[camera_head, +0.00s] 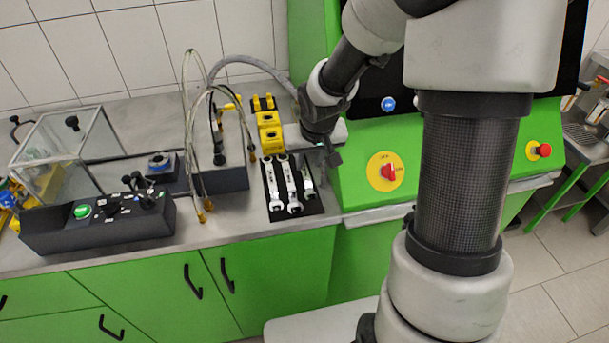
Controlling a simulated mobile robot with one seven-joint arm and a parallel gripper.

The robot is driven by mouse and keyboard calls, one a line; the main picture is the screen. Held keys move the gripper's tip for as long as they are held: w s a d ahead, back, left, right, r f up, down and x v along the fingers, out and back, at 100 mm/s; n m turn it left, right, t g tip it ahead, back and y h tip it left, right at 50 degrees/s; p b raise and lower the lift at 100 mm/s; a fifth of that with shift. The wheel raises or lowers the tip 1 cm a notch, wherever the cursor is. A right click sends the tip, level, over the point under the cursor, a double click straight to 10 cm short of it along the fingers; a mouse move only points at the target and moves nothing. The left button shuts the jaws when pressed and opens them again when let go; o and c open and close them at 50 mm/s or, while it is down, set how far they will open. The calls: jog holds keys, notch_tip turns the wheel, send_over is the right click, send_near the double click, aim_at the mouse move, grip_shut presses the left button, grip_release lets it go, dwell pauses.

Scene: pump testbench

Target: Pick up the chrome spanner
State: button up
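Several chrome spanners lie side by side on a black mat (298,216) near the front edge of the grey worktop. The left spanner (273,188) and the middle spanner (291,190) show almost whole. A shorter right spanner (308,181) lies partly below my gripper in the picture. My gripper (334,157) is at the end of my arm, just above and right of the spanners' upper ends. Its fingers are small and dark here, and I cannot tell whether they are open or shut. No spanner visibly hangs from it.
Yellow blocks (269,131) stand behind the spanners. A dark fixture with looping hoses (219,178) is to their left. A black control box (98,223) is at left.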

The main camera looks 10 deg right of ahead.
aim_at(306, 173)
jog(key=x, duration=0.3)
jog(key=b+x, duration=0.1)
jog(key=shift+s+a+f, duration=0.2)
jog(key=shift+s+f, duration=0.1)
jog(key=shift+w+f, duration=0.25)
jog(key=shift+f, duration=0.15)
grip_shut()
